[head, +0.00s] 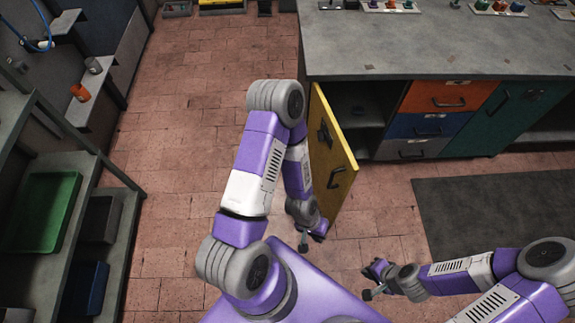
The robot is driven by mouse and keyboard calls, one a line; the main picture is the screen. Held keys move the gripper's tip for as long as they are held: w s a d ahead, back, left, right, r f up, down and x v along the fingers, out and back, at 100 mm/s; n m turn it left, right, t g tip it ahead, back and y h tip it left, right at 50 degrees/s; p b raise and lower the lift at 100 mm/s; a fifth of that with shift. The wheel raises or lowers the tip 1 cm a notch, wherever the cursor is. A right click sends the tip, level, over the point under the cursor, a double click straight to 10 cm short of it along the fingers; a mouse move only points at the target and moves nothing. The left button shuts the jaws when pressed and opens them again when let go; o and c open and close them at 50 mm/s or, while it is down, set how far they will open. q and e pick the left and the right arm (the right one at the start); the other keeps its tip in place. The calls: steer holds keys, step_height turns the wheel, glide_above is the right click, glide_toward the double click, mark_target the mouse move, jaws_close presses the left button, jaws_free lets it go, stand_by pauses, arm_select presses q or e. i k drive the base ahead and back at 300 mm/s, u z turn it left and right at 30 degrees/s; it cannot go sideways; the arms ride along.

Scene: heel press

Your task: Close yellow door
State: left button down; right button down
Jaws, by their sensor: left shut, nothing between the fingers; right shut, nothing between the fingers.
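The yellow door (345,165) stands open, swung out from the left end of the workbench cabinet. A dark handle (337,178) is on its visible face, with a dark fitting further up. My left gripper (304,246) is shut and empty, pointing down just left of the door's near edge in the picture. I cannot tell whether my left arm touches the door. My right gripper (368,293) is shut and empty, over the floor in front of the door, apart from it.
The cabinet's open compartment (357,105) is beside orange, blue and grey drawers and a teal door (510,115). The grey workbench top (400,45) holds small items at the back. A dark mat (490,195) lies right. Shelving with a green tray (45,212) stands left. Tiled floor between is clear.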

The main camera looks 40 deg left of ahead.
mark_target(318, 167)
steer(key=u, duration=0.6)
steer(key=i, duration=0.4)
steer(key=u, duration=0.7)
